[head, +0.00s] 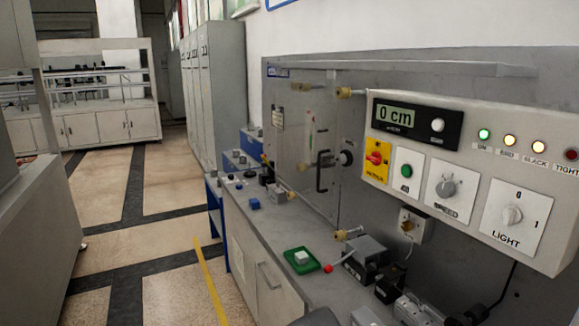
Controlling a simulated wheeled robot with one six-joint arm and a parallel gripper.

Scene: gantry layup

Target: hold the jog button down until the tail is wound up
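The control panel (470,165) is mounted on the grey back wall at the right. A green round button (406,171) sits on a small white plate on it; its label is small and seems to read JOG. Nothing touches the button. I cannot pick out the tail. My gripper is not in view.
Beside the green button are a yellow plate with a red switch (376,158), a grey selector knob (446,188) and a white LIGHT knob (511,215). Indicator lamps (509,140) line the upper right. The bench (262,235) holds a green tray (289,262) and several small devices. Floor at left is clear.

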